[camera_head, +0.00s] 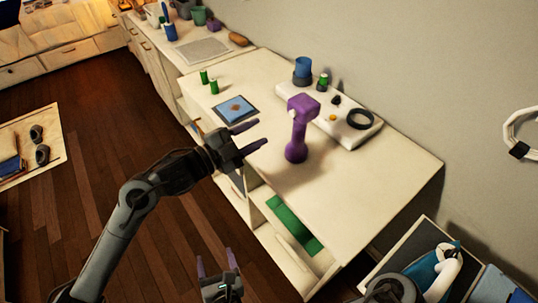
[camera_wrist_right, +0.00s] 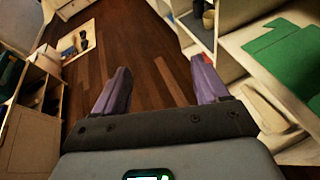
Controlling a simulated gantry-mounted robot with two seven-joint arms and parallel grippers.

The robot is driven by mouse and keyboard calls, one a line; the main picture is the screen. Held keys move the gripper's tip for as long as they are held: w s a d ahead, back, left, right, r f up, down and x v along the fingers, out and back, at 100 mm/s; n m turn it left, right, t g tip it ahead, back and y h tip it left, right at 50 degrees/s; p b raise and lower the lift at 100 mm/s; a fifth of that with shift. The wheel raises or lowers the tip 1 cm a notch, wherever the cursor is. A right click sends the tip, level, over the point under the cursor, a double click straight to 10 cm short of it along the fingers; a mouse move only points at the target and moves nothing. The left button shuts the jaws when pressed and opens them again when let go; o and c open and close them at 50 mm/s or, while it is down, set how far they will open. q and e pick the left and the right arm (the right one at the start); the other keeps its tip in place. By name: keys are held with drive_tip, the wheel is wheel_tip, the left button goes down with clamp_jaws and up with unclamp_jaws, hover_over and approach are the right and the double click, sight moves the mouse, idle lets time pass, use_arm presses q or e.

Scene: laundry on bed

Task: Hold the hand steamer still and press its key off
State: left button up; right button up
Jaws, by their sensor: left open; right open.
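The purple hand steamer (camera_head: 297,147) stands upright on the pale counter (camera_head: 370,190) in the head view, with its blocky head at the top. A small pale spot (camera_head: 291,114) shows on the left side of its head; I cannot tell whether this is the key. My left gripper (camera_head: 262,131) is open and empty, to the left of the steamer and apart from it, fingers pointing toward it. My right gripper (camera_head: 215,258) is open and empty, low over the floor in front of the counter. Its two purple fingers (camera_wrist_right: 160,68) also show in the right wrist view, with nothing between them.
A white board (camera_head: 347,138) with a black ring (camera_head: 360,119) and a blue cup (camera_head: 303,68) lies behind the steamer. A blue-topped tablet-like item (camera_head: 235,109) and green cylinders (camera_head: 213,87) are to its left. An open drawer holds green cloth (camera_head: 293,224). The counter's right front is clear.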

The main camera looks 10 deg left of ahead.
sight(299, 129)
drive_tip(key=w+d+r+m+t+h, duration=0.1)
drive_tip(key=w+d+r+h, duration=0.1)
drive_tip(key=w+d+r, duration=0.2)
drive_tip(key=w+d+r+m+t+h, duration=0.1)
drive_tip(key=w+d+r, duration=0.3)
drive_tip(key=w, duration=0.5)
drive_tip(key=w+d+r+m+t+h, duration=0.1)
drive_tip(key=w+d+r+t+h, duration=0.1)
drive_tip(key=w+d, duration=0.4)
drive_tip(key=shift+w+r+t+h, duration=0.3)
drive_tip(key=shift+w+r+t, duration=0.2)
drive_tip(key=shift+w+r, duration=0.4)
drive_tip(key=shift+m+t+h, duration=0.4)
drive_tip(key=shift+m, duration=0.1)
drive_tip(key=w+d+r, duration=0.2)
drive_tip(key=w, duration=0.1)
drive_tip(key=w+d+r, duration=0.1)
drive_tip(key=shift+w+d+r, duration=0.1)
drive_tip(key=shift+w+r, duration=0.25)
drive_tip(key=shift+r, duration=0.05)
drive_tip(key=shift+w+d+r+h, duration=0.15)
drive_tip(key=shift+d+r+h, duration=0.15)
drive_tip(key=shift+d, duration=0.1)
drive_tip(key=w, duration=1)
drive_tip(key=shift+w+a, duration=0.15)
drive_tip(key=shift+w, duration=0.15)
